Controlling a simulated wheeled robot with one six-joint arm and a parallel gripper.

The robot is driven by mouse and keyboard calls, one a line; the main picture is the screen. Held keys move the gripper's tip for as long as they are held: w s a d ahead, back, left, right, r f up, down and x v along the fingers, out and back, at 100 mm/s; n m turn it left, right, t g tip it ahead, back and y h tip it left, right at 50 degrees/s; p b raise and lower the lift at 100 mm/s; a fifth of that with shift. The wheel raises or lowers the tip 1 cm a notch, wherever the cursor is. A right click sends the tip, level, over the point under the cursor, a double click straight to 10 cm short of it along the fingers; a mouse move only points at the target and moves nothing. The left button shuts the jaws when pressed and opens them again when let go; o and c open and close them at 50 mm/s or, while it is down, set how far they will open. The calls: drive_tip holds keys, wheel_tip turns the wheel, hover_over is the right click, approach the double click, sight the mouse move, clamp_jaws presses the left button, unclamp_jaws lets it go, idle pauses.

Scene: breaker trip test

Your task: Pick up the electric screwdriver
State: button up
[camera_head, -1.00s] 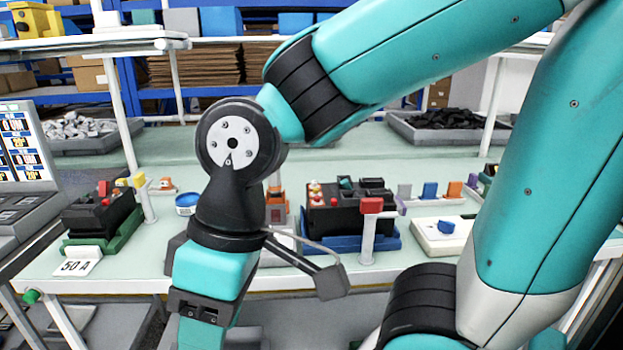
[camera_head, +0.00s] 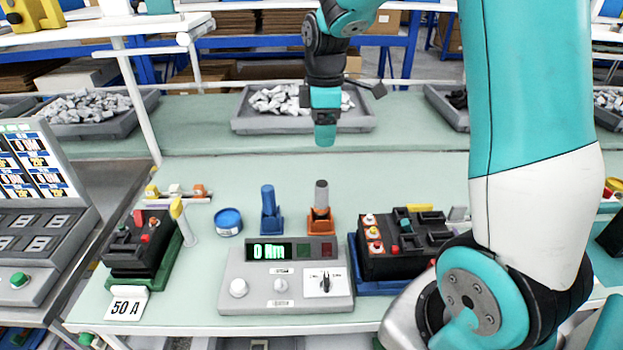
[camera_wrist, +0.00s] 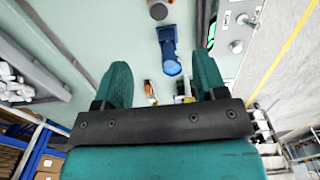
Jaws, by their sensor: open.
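Two upright hand tools, apparently electric screwdrivers, stand behind the torque meter: a blue one (camera_head: 268,200) in a blue holder and a grey-topped one (camera_head: 321,193) in an orange holder. I cannot tell which one the task names. My gripper (camera_head: 325,138) hangs above the back of the bench, behind and above both tools, touching neither. In the wrist view my gripper (camera_wrist: 163,72) is open and empty. The blue tool (camera_wrist: 168,48) shows in the gap between its fingers, apart from them. The grey-topped tool (camera_wrist: 158,10) is at the top edge.
The torque meter (camera_head: 284,284) reads 0 Nm in front of the tools. Breakers on a green base (camera_head: 150,247) and on a blue base (camera_head: 372,278) flank it. A blue round tin (camera_head: 228,220) stands left of the tools. A bin of grey parts (camera_head: 245,122) is behind.

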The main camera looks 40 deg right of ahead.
sight(322, 184)
drive_tip(key=f+p, duration=0.1)
drive_tip(key=f, duration=0.5)
drive_tip(key=f+p, duration=0.1)
drive_tip(key=f, duration=0.4)
drive_tip(key=shift+w+d+f, duration=0.1)
drive_tip(key=shift+d+f, duration=0.1)
drive_tip(key=shift+f, duration=0.2)
drive_tip(key=shift+a+f+p, duration=0.2)
drive_tip(key=shift+f+p, duration=0.75)
drive_tip(key=shift+f, duration=1.8)
drive_tip(key=shift+c, duration=0.2)
drive_tip(key=c, duration=1)
